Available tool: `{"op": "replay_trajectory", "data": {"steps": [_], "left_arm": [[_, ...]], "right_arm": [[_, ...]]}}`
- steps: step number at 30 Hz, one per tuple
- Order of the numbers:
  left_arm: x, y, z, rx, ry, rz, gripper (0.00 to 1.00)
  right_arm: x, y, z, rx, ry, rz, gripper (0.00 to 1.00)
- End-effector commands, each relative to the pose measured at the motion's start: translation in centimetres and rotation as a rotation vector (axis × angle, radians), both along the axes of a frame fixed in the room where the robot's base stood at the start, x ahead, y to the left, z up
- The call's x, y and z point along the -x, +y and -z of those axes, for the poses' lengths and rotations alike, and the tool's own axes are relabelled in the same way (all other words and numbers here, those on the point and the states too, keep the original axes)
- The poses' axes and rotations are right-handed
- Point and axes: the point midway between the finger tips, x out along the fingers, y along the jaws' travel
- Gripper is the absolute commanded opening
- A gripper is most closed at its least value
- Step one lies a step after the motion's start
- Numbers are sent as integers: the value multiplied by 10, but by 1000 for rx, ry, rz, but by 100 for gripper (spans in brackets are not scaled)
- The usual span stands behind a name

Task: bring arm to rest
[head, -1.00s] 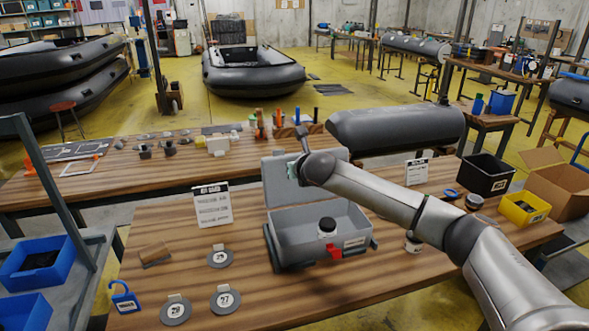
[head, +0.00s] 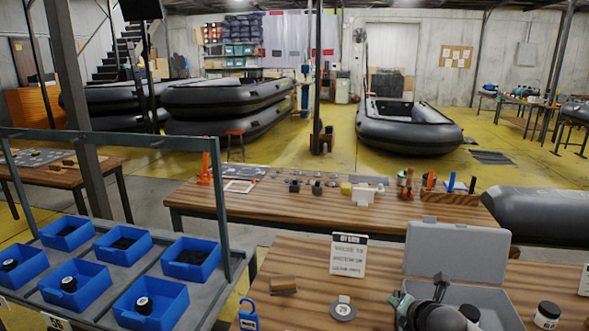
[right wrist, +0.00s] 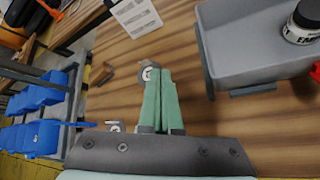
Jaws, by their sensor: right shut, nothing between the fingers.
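My right gripper (head: 401,299) is at the bottom of the head view, over the wooden bench (head: 300,262) at the left side of the grey lidded box (head: 456,252). In the right wrist view its two green fingers (right wrist: 157,74) are shut together with nothing between them. A grey numbered disc (head: 343,309) lies on the bench. In the wrist view, a disc shows partly behind the fingertips. A jar with a black lid stands inside the box and shows best in the wrist view (right wrist: 302,24). My left gripper is not in view.
A rack (head: 97,268) with several blue bins (head: 148,310) stands at left. A sign (head: 348,255), a brown block (head: 283,285) and a blue padlock-shaped item (head: 248,316) are on the bench. Another bench (head: 240,207) stands behind, with inflatable boats (head: 408,128) beyond.

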Motion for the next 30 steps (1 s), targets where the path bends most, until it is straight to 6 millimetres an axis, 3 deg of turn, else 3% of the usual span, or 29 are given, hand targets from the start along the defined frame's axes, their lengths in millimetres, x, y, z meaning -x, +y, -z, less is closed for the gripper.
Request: {"op": "replay_trajectory", "data": {"steps": [1,6,13,18,24,30], "left_arm": [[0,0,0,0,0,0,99],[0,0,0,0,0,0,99],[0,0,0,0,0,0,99],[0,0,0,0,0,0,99],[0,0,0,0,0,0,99],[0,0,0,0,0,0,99]], "right_arm": [[18,22,25,-117,33,24,0],[75,74,81,-518,133,177,0],[159,113,135,-1031,284,493,0],[224,117,163,-1373,371,800,0],[296,102,186,-1690,400,1178,0],[339,85,195,-1848,373,1405,0]]}}
